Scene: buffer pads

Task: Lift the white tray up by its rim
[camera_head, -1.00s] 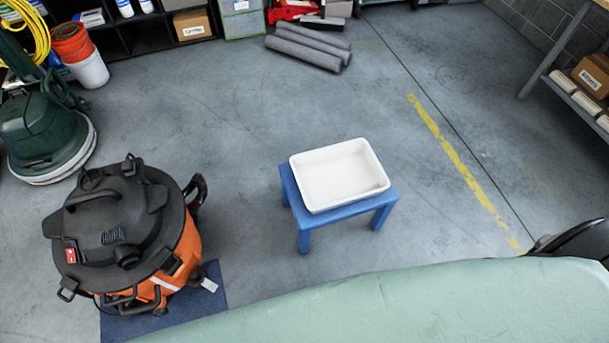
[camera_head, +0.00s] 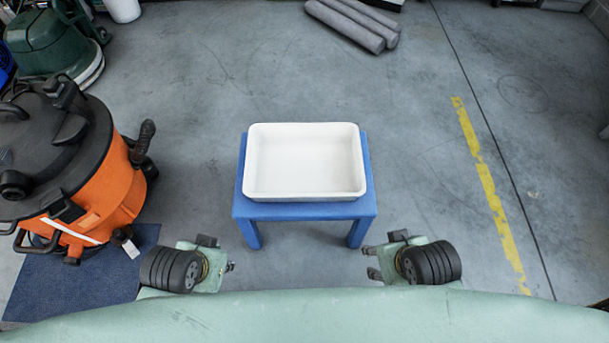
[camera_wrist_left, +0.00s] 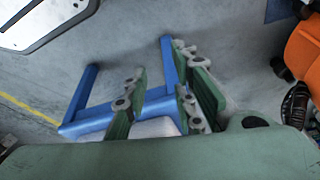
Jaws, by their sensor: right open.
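The white tray (camera_head: 305,165) is an empty, shallow rectangular box. It rests on a small blue stool (camera_head: 290,211) in the middle of the head view. My left gripper (camera_head: 230,267) is below and left of the stool, apart from the tray. The left wrist view shows its two fingers spread with empty space between them, and part of the white tray (camera_wrist_left: 155,129) and blue stool legs (camera_wrist_left: 86,88) beyond. My right gripper (camera_head: 369,262) is open and empty, below and right of the stool, also apart from the tray.
An orange and black shop vacuum (camera_head: 95,195) stands on a dark blue mat (camera_head: 70,285) at the left. Grey rolls (camera_head: 350,22) lie on the floor behind the stool. Floor to the right, with a yellow line (camera_head: 490,195), is clear.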

